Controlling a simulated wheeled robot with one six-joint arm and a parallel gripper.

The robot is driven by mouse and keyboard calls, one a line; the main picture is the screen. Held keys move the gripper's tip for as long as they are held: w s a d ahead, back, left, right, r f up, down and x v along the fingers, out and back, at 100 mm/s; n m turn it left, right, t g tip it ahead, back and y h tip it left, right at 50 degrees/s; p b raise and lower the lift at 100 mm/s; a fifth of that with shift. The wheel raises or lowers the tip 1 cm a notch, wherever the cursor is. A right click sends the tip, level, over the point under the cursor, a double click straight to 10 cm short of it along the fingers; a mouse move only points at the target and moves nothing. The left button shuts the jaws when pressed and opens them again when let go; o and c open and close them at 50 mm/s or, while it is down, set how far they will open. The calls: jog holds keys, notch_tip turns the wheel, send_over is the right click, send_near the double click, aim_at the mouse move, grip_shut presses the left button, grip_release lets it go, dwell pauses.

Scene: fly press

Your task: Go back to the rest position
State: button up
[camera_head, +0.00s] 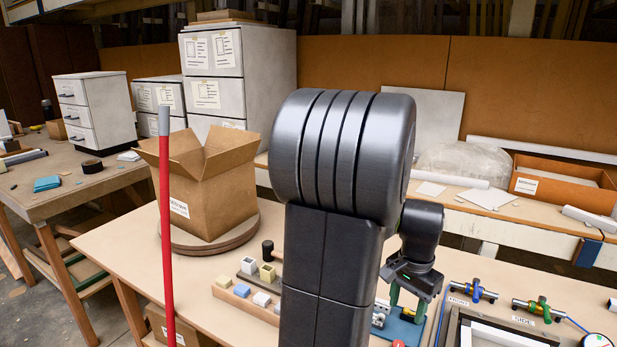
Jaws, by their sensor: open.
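My dark arm fills the middle of the view and hides part of the workbench. My gripper (407,303) shows at its lower right, pointing down, with green fingers apart and nothing visible between them. It is over or just in front of a blue plate (404,332) on the bench; the gap between them is hard to judge. Small metal parts (380,314) sit by the plate, partly hidden by my arm. A red pole with a grey top (166,230) stands upright in the left foreground.
An open cardboard box (205,190) stands on a round turntable (207,246). Small blocks (262,299) sit in a wooden holder left of my arm. Colourful valve-like tools (538,309) and a framed panel (500,335) lie at right. A bare bench strip (115,245) shows at left.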

aim_at(399, 344)
notch_tip(399, 344, down, 12)
jog(key=shift+r+b, duration=0.1)
jog(key=shift+b, duration=0.3)
jog(key=shift+m, duration=0.4)
